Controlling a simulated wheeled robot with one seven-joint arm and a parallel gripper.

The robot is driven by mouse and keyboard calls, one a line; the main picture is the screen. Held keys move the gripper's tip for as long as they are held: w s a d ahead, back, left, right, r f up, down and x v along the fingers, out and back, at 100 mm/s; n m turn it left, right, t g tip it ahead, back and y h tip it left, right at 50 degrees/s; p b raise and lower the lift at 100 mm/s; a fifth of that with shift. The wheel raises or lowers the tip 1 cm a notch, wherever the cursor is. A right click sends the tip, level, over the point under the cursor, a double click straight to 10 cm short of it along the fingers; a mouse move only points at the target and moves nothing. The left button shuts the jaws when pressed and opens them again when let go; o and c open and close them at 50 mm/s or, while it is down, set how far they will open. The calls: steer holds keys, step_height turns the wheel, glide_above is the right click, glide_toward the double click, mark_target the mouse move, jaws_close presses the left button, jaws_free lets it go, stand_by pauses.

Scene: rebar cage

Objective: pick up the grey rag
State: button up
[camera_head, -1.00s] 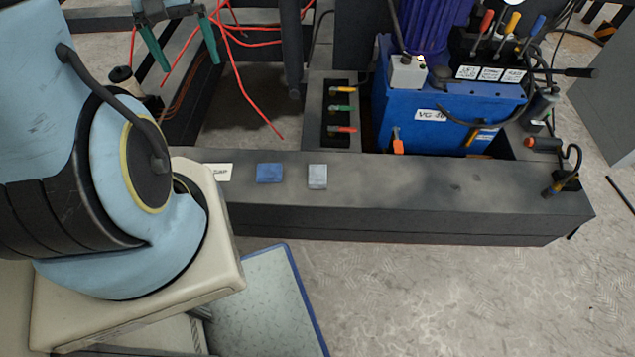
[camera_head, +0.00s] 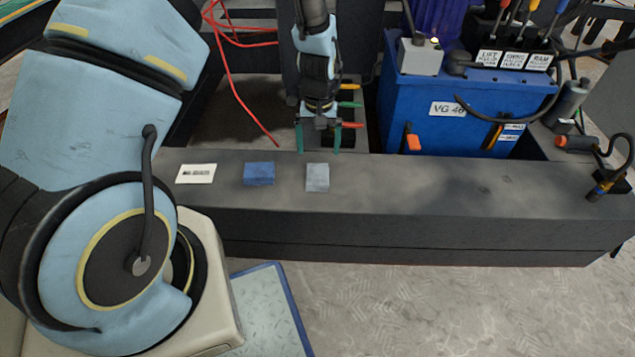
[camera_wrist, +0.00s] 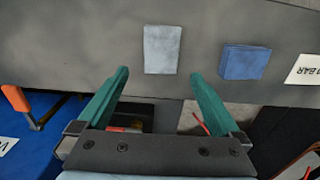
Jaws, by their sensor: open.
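The grey rag (camera_head: 317,178) is a small light grey folded square. It lies flat on the top of the dark beam (camera_head: 440,193), to the right of a blue rag (camera_head: 259,173). My gripper (camera_head: 318,150) has green fingers that are spread apart, with nothing between them. In the head view it is just behind and above the grey rag. In the wrist view the grey rag (camera_wrist: 162,49) is ahead of the open gripper (camera_wrist: 160,85), roughly centred between the two fingertips and apart from both.
A white label (camera_head: 196,174) lies left of the blue rag. A blue tank (camera_head: 460,105) with cables stands behind the beam. Coloured-handle valves (camera_head: 350,104) are close behind my gripper. Red wires (camera_head: 238,85) hang at the back left. The beam top right of the grey rag is clear.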

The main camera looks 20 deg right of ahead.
mark_target(318, 173)
step_height(318, 173, down, 9)
steer(key=shift+s+a+f+b, duration=0.1)
steer(key=shift+s+a+b, duration=0.05)
steer(key=shift+b, duration=0.9)
steer(key=c, duration=1.4)
step_height(318, 173, up, 10)
steer(key=shift+r+p, duration=0.1)
steer(key=shift+p, duration=1.1)
